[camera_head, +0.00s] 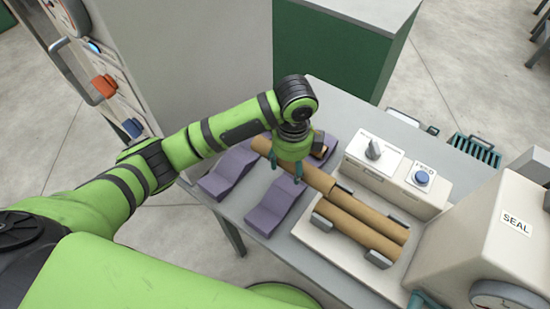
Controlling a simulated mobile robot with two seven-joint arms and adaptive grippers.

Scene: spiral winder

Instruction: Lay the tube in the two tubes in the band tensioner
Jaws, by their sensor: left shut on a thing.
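My left gripper (288,172) points down and is shut on a brown cardboard tube (318,180). The tube runs slantwise from upper left to lower right, and its middle is hidden by the gripper. Its lower right end is close to the band tensioner (308,235), a pale bed with small dark grey brackets. Two brown tubes lie side by side in it, a rear one (372,213) and a front one (345,235). I cannot tell whether the held tube touches them. My right gripper is not in view.
Purple cradles stand on the grey table, one at the left (228,172) and one nearer the middle (270,210). A control box (385,180) with a knob and blue button stands behind the tensioner. A white machine labelled SEAL (480,225) stands at the right.

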